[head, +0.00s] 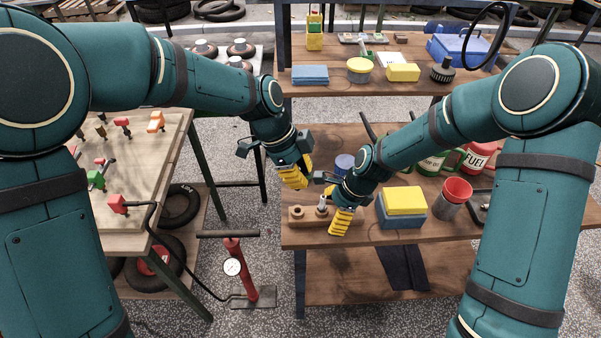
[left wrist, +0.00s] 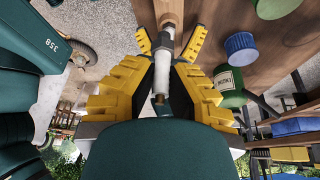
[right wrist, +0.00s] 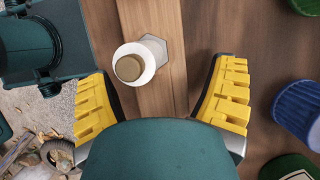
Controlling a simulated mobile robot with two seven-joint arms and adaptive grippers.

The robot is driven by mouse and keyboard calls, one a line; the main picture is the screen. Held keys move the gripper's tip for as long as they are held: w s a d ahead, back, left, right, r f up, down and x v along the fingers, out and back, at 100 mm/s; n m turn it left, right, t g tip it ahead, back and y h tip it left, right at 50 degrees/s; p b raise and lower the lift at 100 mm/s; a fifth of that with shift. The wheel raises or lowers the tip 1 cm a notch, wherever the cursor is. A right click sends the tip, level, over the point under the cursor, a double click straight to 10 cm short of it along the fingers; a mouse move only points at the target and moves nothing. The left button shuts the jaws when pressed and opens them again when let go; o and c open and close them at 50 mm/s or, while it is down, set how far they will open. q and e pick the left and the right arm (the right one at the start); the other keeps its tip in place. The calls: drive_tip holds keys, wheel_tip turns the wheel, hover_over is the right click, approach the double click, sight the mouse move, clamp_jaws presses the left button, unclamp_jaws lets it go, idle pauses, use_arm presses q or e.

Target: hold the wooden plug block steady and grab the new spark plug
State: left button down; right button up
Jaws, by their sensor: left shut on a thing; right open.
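The wooden plug block (head: 305,221) lies near the left front of the bench. A white spark plug (head: 322,204) stands in it, seen end-on in the right wrist view (right wrist: 133,64). My right gripper (head: 338,216) is open at the block, its yellow fingers on either side of it and apart from the plug. My left gripper (head: 296,176) is above and behind the block, shut on a spark plug with a white body (left wrist: 163,75). The block's end (left wrist: 170,10) shows beyond that plug in the left wrist view. I cannot tell whether the held plug is old or new.
A blue can (head: 344,162) stands behind the block. A red floor pump (head: 238,275) stands on the ground left of the bench.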

drive_tip(key=v, duration=1.1)
drive_tip(key=shift+r, duration=0.3)
drive_tip(key=shift+s+d+f, duration=0.1)
drive_tip(key=shift+d, duration=0.05)
